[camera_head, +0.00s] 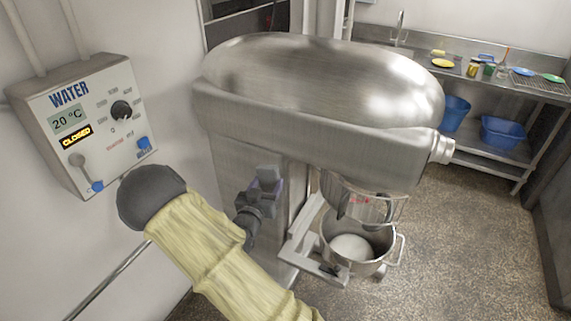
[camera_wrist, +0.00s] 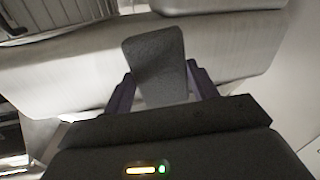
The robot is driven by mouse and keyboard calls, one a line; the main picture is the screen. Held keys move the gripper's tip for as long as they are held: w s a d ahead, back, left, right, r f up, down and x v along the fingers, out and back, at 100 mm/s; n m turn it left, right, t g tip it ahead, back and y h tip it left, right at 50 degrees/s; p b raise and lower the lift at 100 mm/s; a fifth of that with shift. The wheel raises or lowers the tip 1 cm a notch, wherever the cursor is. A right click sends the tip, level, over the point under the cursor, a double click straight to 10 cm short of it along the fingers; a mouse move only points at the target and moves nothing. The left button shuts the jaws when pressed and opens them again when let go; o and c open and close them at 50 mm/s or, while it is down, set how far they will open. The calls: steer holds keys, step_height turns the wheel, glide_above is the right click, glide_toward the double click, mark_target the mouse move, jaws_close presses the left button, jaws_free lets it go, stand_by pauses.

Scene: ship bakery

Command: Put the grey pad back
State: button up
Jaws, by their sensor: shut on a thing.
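The grey pad (camera_wrist: 155,58) is a flat, dark grey, rounded slab. It stands between the two purple-grey fingers of my gripper (camera_wrist: 161,88) in the wrist view, and the gripper is shut on it. In the head view my gripper (camera_head: 260,196) is beside the mixer's column, below the mixer head, and the grey pad (camera_head: 268,173) shows small at its tip. Whether the pad touches the mixer, I cannot tell. The place where the pad belongs cannot be made out.
The large steel mixer (camera_head: 320,125) fills the middle. Its bowl (camera_head: 390,262), with something white inside, stands at lower right. A water control box (camera_head: 88,165) is on the left wall. A steel sink bench (camera_head: 540,90) with blue tubs is at back right. Speckled floor is open at right.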

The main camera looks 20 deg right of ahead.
steer(key=s+a+f+n+t+y, duration=0.1)
steer(key=s+a+f+n+y, duration=0.1)
steer(key=f, duration=0.5)
steer(key=s+a+f+n+t+y, duration=0.2)
steer(key=s+a+f+n+y, duration=0.1)
steer(key=f+y, duration=0.3)
steer(key=s+a+f+n+t+y, duration=0.1)
steer(key=s+a+f+n+y, duration=0.1)
steer(key=f, duration=0.7)
steer(key=shift+s+a+n+y, duration=0.25)
steer(key=shift+s+n+y, duration=0.35)
steer(key=shift+s+y, duration=0.4)
steer(key=shift+f, duration=0.1)
